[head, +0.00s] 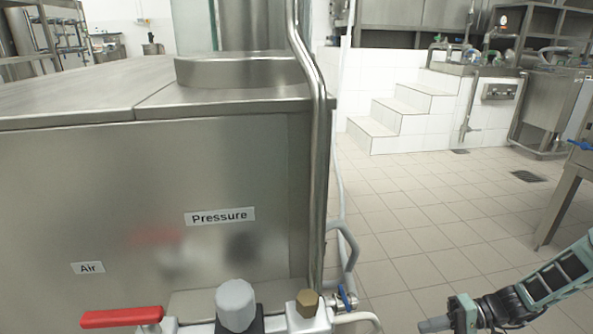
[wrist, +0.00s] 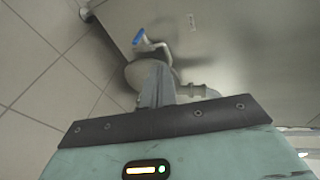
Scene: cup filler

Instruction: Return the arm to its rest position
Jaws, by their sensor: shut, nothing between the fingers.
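My gripper (head: 424,326) is at the lower right of the head view, at the end of my green and black arm. It is shut and empty, over the tiled floor, right of the machine. In the wrist view its closed fingers (wrist: 157,82) point up the picture toward a blue-handled valve (wrist: 138,38) and a round grey part by a metal panel. I cannot tell how close they are; they partly cover the pipework behind.
The steel machine (head: 120,190) fills the left, with a red lever (head: 121,317), grey knob (head: 235,304) and small blue valve (head: 345,297) in front. A steel table (head: 572,180) stands at right. White steps (head: 400,120) are behind; the tiled floor (head: 430,220) between is clear.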

